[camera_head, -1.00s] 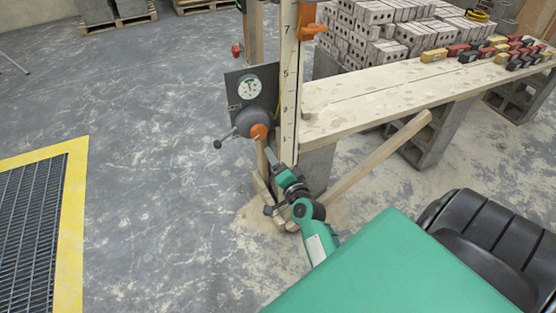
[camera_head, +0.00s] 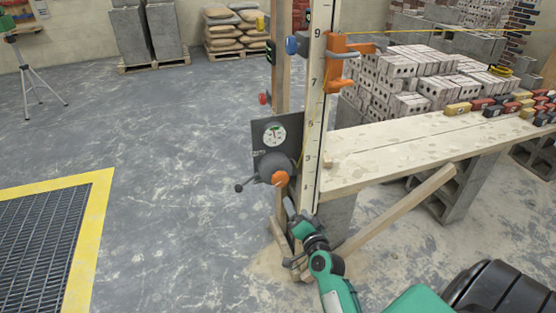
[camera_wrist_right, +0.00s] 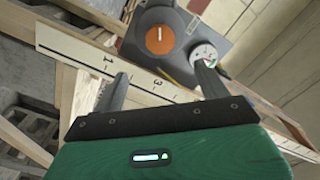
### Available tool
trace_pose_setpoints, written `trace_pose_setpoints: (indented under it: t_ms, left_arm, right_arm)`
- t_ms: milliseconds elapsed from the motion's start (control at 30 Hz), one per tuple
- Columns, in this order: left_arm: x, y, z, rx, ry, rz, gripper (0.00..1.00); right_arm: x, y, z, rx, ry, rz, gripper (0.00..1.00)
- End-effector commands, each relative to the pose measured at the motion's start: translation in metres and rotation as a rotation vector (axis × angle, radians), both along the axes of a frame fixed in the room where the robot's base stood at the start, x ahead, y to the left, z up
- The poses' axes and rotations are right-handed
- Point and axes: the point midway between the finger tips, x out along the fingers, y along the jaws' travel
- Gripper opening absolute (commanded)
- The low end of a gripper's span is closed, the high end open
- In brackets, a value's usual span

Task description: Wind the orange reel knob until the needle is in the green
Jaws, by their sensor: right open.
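The orange reel knob (camera_head: 281,178) sits on the front of a dark grey reel (camera_head: 266,164) with a side crank, fixed to an upright post. Above it, a round white gauge (camera_head: 275,133) with a small green zone is on a dark plate. The needle is too small to read surely. In the wrist view, the knob (camera_wrist_right: 159,40) and gauge (camera_wrist_right: 205,53) lie beyond my fingers. My right gripper (camera_head: 290,208) is just below the knob in the head view. My left gripper is not in view.
A numbered white staff (camera_head: 314,110) stands beside the reel, with an orange clamp (camera_head: 340,62) higher up. A plank bench (camera_head: 410,150) and a slanted wooden brace (camera_head: 400,210) are to the right. Open floor (camera_head: 160,150) lies left, with a yellow-edged grate (camera_head: 97,225).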

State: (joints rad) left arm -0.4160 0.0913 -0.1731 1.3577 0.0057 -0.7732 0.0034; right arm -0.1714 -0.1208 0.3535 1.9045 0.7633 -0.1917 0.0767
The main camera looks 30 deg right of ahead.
Motion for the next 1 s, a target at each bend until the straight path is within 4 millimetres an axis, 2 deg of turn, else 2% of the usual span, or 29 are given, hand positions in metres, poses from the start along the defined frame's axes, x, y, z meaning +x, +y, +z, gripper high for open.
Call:
trace_pose_setpoints:
  t_ms: [67, 200, 400, 633, 1000]
  left_arm:
    - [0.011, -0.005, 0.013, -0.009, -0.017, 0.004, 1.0]
    - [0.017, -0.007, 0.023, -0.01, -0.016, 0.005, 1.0]
    - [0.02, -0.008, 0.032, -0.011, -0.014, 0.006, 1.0]
    - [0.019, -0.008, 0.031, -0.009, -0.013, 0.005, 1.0]
    - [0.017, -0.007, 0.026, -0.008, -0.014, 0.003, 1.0]
  right_arm:
    - [0.0, 0.0, -0.002, -0.145, 0.034, 0.002, 0.76]
    - [0.0, -0.002, -0.002, -0.398, 0.094, 0.003, 0.76]
    - [0.0, -0.003, -0.001, -0.6, 0.141, 0.005, 0.76]
    - [0.019, -0.007, 0.0, -0.617, 0.145, 0.004, 0.76]
    - [0.082, -0.022, 0.0, -0.615, 0.145, 0.004, 0.76]
